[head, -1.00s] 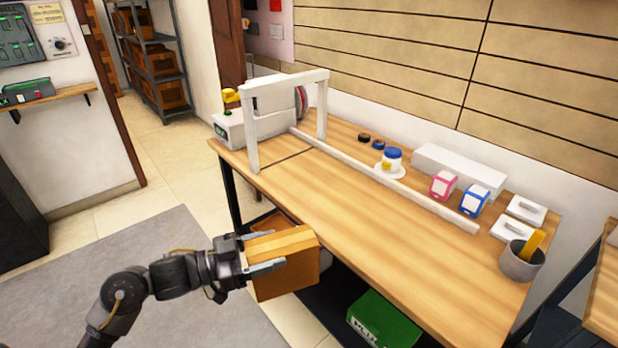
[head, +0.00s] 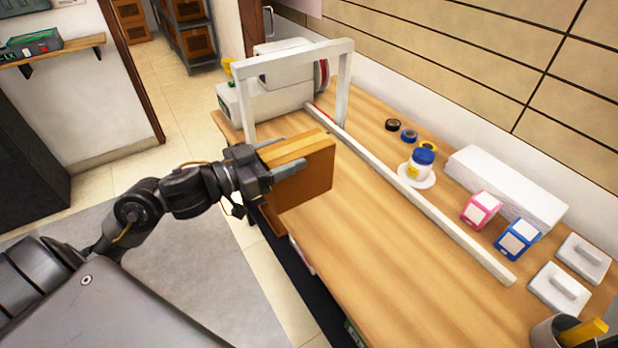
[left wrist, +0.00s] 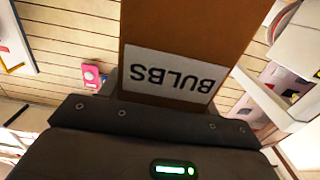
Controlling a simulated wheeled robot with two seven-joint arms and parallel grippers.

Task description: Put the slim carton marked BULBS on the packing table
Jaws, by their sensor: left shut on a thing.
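My left gripper (head: 284,166) is shut on a slim brown carton (head: 306,180), its fingers on either side of it. In the left wrist view the carton (left wrist: 190,35) shows a white label reading BULBS, upside down. In the head view the carton is upright in front of the white frame, over the left part of the wooden packing table (head: 400,280). I cannot tell whether its bottom touches the table top. My right gripper does not show.
A white frame (head: 345,85) and a long white rail (head: 430,210) stand on the table. The table top before the rail is clear.

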